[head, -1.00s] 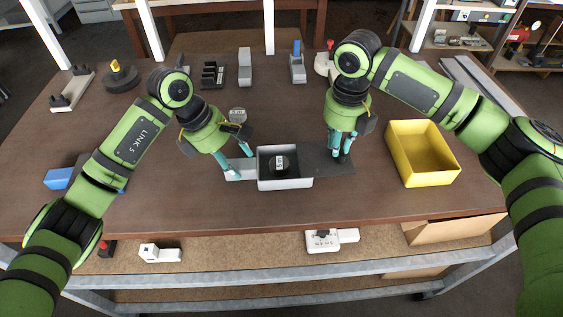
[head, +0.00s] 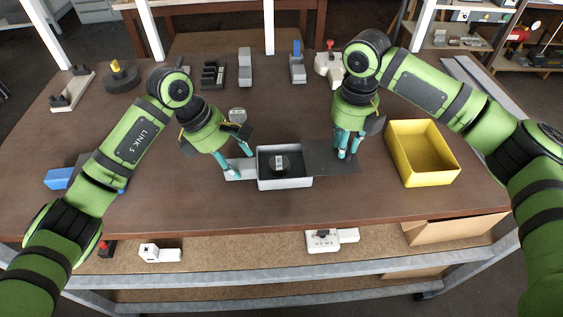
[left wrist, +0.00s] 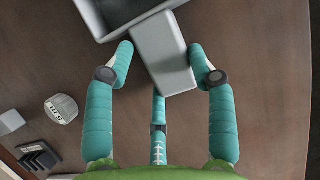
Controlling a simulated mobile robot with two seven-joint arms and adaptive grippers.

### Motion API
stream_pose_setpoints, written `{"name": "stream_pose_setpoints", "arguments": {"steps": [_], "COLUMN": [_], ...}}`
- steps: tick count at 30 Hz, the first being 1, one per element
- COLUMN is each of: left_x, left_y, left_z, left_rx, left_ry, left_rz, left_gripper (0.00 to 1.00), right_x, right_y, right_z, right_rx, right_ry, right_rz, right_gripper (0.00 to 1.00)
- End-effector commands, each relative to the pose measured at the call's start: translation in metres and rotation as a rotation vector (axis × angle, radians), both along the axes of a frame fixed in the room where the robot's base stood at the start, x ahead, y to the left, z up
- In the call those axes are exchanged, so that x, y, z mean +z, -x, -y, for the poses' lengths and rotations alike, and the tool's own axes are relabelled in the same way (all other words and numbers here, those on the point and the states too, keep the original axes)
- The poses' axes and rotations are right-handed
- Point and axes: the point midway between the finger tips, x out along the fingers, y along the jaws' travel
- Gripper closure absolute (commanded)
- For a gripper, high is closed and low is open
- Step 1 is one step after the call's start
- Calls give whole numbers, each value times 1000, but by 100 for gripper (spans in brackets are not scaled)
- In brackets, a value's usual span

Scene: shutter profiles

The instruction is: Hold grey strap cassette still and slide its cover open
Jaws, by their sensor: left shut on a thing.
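The grey strap cassette (head: 285,184) lies on the table as an open-topped box, with a dark round piece with a pale label (head: 280,163) inside. Its flat dark cover (head: 320,160) extends to the right of the box. My left gripper (head: 244,164) is shut on the cassette's grey end tab (head: 238,174) at the left. In the left wrist view the fingers (left wrist: 165,65) stand on both sides of the tab (left wrist: 165,55). My right gripper (head: 348,153) points down over the cover's right part; its fingers hide what lies between them, so its grip is unclear.
A yellow bin (head: 422,152) stands to the right of the cover. A small round gauge-like piece (head: 237,115) lies behind my left gripper. Several fixtures line the back of the table, and a blue block (head: 58,178) lies at the left. The front table strip is clear.

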Motion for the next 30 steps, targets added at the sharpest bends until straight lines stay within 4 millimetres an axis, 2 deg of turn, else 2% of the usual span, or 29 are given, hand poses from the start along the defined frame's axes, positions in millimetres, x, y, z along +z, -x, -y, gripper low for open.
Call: {"name": "stream_pose_setpoints", "arguments": {"steps": [1,10,24,30], "left_x": [-4,-4,-4,-4], "left_y": [0,0,1,1], "left_z": [-5,-4,-3,-2], "left_rx": [12,8,3,1], "left_ry": [-12,-11,-10,-9], "left_rz": [-8,-7,-7,-7], "left_gripper": [84,84,84,84], "right_x": [-1,1,48,59], "right_y": [0,0,-1,-1], "right_z": [2,2,1,0], "right_rx": [-3,-4,-4,-3], "right_ry": [5,3,1,0], "right_rz": [-4,-1,3,2], "right_gripper": [67,67,67,67]}}
